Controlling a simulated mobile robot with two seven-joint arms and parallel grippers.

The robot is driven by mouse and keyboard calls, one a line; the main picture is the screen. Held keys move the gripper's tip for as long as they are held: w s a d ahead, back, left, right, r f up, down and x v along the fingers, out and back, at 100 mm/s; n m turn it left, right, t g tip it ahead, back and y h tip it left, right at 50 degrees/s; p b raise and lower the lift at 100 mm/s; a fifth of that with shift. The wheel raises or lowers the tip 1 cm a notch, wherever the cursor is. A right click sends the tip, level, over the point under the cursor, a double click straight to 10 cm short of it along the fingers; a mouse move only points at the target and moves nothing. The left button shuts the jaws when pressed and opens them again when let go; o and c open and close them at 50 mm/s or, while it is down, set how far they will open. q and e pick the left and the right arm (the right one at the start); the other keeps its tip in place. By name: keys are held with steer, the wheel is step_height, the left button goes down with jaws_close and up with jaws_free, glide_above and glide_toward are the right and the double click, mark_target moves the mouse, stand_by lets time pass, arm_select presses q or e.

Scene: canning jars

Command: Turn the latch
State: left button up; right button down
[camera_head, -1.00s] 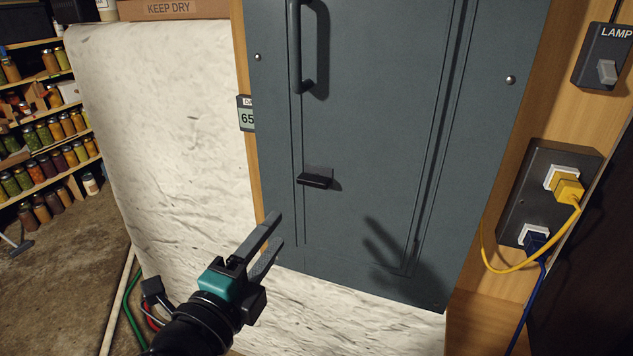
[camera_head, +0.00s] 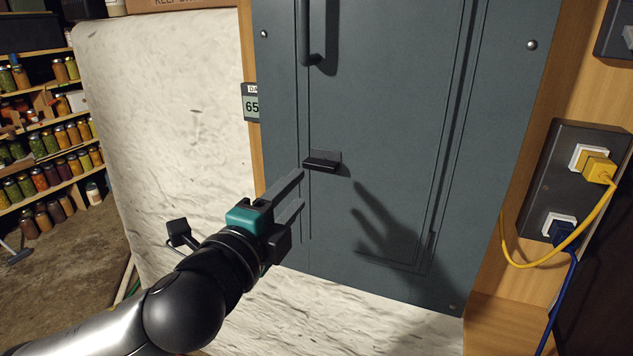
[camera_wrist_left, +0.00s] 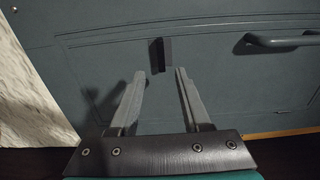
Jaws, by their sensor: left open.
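The latch (camera_head: 321,163) is a small dark bar lying level on the grey-blue cabinet door (camera_head: 390,120). In the left wrist view the latch (camera_wrist_left: 160,54) lies just beyond the fingertips, between their lines. My left gripper (camera_head: 300,188) is open and empty, just below and left of the latch in the head view. Its two fingers also show in the left wrist view (camera_wrist_left: 159,74), spread apart, with no visible contact with the latch. My right gripper is not in view.
A vertical handle (camera_head: 304,35) sits above the latch. At the right, an outlet plate (camera_head: 560,185) holds a yellow plug (camera_head: 597,170) and a blue plug with hanging cords. Shelves of jars (camera_head: 50,160) stand at the far left. The door's lower part is clear.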

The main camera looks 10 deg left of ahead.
mark_target(318, 169)
arm_select(q)
steer(key=w, duration=0.3)
steer(key=w+d, duration=0.1)
steer(key=w, duration=0.5)
steer(key=shift+d+r, duration=0.1)
steer(key=shift+d, duration=0.3)
steer(key=shift+c, duration=0.2)
jaws_close()
